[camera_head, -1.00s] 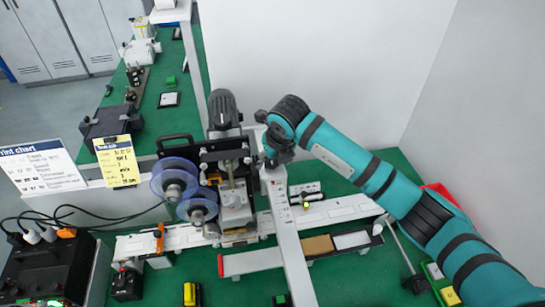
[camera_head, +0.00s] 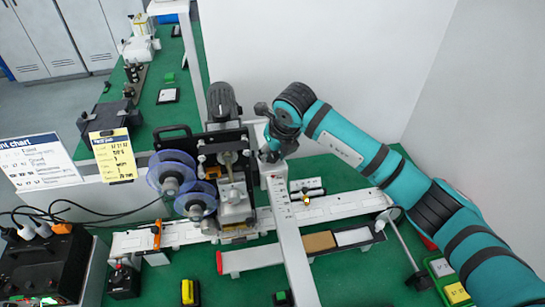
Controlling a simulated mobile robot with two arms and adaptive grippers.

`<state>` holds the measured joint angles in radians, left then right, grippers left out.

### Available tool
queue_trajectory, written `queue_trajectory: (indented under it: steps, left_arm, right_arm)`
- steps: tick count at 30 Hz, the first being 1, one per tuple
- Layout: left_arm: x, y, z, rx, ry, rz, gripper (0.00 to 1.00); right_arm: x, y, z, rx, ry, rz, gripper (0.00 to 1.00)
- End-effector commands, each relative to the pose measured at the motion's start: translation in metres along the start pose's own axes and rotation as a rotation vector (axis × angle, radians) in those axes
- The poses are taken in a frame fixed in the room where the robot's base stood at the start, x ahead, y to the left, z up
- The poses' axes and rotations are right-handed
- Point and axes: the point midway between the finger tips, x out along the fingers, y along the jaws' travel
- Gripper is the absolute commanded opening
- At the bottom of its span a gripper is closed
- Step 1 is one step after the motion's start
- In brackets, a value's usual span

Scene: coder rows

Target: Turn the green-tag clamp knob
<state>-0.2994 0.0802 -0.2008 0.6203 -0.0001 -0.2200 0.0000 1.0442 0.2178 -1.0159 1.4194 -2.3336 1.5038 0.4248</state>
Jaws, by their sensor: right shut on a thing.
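A printing machine (camera_head: 232,165) with a dark motor on top and two clear blue reels (camera_head: 172,172) stands on the green bench. My right gripper (camera_head: 268,150) is at its right side, close to the head, above the upper end of a long pale bar. It is shut on a small part there, which appears to be a clamp knob. The gripper hides the knob, and I cannot make out a green tag on it. My teal right arm reaches in from the right. My left gripper is out of view.
A white rail (camera_head: 345,207) crosses the bench under the machine. The long pale bar (camera_head: 293,260) runs toward the front. A black power box (camera_head: 45,265) with cables is at the left. Yellow (camera_head: 189,292) and green (camera_head: 282,298) blocks lie in front. A white wall is behind.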

Motion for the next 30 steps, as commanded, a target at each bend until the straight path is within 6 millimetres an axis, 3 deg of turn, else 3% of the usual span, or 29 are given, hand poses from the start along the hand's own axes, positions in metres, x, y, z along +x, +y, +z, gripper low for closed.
queue_trajectory:
  steps: [3, 15, 30]
  left_arm:
    - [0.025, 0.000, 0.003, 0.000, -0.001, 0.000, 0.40]
    - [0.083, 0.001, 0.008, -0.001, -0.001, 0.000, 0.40]
    - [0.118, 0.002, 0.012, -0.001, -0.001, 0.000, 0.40]
  right_arm:
    - [0.006, -0.003, -0.001, -0.082, -0.005, 0.030, 0.04]
    - [0.005, -0.006, 0.000, -0.427, -0.005, 0.174, 0.04]
    - [0.002, -0.008, 0.004, -0.864, -0.002, 0.357, 0.04]
